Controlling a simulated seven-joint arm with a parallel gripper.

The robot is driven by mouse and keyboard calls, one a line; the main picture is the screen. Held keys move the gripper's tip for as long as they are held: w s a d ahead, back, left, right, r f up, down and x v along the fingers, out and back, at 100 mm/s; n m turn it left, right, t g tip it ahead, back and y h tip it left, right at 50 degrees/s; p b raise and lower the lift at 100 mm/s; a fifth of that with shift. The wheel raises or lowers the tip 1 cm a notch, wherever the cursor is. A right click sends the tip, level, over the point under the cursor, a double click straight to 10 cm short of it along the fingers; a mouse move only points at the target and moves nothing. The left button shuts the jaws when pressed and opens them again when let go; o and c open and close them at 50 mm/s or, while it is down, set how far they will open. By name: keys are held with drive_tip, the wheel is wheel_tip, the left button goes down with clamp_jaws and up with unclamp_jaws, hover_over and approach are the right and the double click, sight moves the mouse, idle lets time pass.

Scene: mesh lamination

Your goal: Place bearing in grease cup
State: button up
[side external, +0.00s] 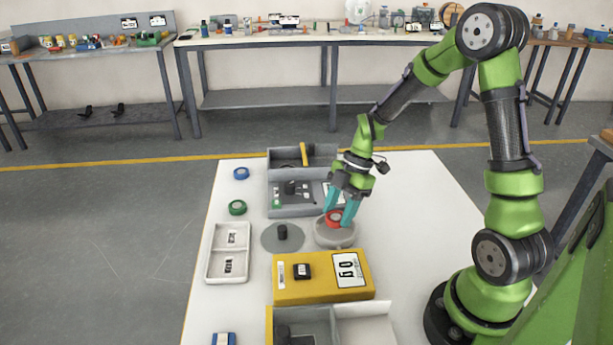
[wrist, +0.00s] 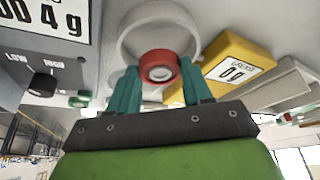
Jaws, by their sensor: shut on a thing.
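The bearing looks like a red ring with a pale centre (side external: 335,215); it also shows in the wrist view (wrist: 158,66). My gripper (side external: 338,217) points down with its teal fingers on either side of the bearing, shut on it. The grease cup is a round, pale grey dish (side external: 334,238) directly below the fingertips. In the wrist view, the cup's pale round rim (wrist: 192,28) shows behind the bearing, which overlaps its near edge. I cannot tell whether the bearing touches the cup.
A yellow scale (side external: 322,290) reading 0 g stands in front of the cup. A grey disc with a black knob (side external: 283,237) lies left of the cup. A grey device (side external: 291,205) stands behind.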

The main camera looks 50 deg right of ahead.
drive_tip(key=shift+f, duration=1.65)
drive_tip(key=shift+f, duration=0.1)
drive_tip(key=o, duration=0.8)
drive_tip(key=w+v, duration=0.1)
drive_tip(key=v, duration=1)
wheel_tip(320, 180, up, 9)
drive_tip(key=m+t+h, duration=0.2)
drive_tip(key=m+h, duration=0.1)
drive_tip(key=m, duration=0.6)
hover_over(341, 213)
drive_tip(key=s+a, duration=0.4)
drive_tip(key=s+a+r+m+t, duration=0.4)
drive_tip(key=s+a+m, duration=0.1)
drive_tip(key=m, duration=0.5)
drive_tip(key=shift+s+a+m+y, duration=0.3)
drive_tip(key=shift+s+m, duration=0.1)
drive_tip(key=shift+s, duration=0.4)
